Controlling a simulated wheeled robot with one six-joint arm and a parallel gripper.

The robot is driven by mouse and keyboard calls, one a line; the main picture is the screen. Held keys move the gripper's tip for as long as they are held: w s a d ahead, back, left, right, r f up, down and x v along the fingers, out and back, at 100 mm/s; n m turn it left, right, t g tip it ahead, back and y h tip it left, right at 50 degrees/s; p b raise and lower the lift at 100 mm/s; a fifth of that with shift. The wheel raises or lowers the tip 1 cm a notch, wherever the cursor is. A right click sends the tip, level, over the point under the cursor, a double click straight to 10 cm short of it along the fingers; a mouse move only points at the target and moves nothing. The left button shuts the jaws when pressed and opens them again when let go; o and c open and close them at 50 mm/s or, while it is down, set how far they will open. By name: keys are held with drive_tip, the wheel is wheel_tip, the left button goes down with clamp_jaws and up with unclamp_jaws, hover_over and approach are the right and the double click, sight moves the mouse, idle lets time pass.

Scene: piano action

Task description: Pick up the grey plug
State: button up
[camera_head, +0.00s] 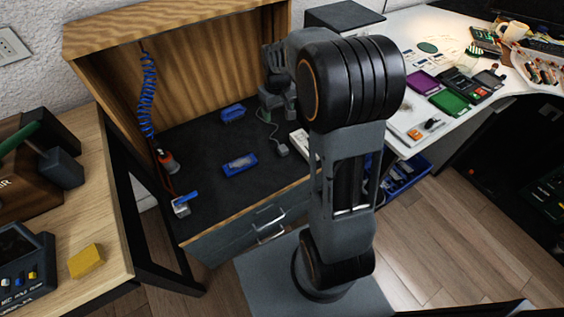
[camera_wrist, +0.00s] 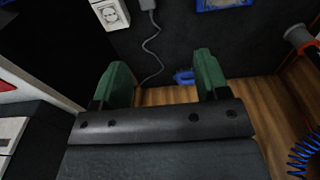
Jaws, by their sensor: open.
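The grey plug (camera_head: 281,149) lies on the dark bench top, with a thin grey cable (camera_head: 267,124) running from it towards the back. In the wrist view the plug (camera_wrist: 148,4) is at the top edge, partly cut off, and its cable (camera_wrist: 153,45) curves down between the fingers. My gripper (camera_wrist: 163,75) is open and empty, its two green fingertips wide apart. The plug lies beyond the fingertips in that view, not between them. In the head view my arm hides much of the gripper.
A blue object (camera_head: 240,163) lies left of the plug, another blue item (camera_head: 232,112) near the wooden back panel. A white box (camera_wrist: 110,14) sits beside the plug. A red-and-grey tool (camera_head: 167,160) with a blue coiled hose (camera_head: 148,95) stands at the left. Bench between is clear.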

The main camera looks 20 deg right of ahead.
drive_tip(key=b, duration=0.4)
approach(282, 147)
drive_tip(key=f, duration=0.2)
drive_tip(key=w+f+b, duration=0.1)
drive_tip(key=f, duration=0.1)
drive_tip(key=shift+d+g, duration=0.1)
drive_tip(key=shift+g, duration=0.3)
drive_tip(key=shift+f+b, duration=1.2)
drive_tip(key=shift+f, duration=1.95)
drive_tip(key=shift+c, duration=0.2)
drive_tip(key=c, duration=0.9)
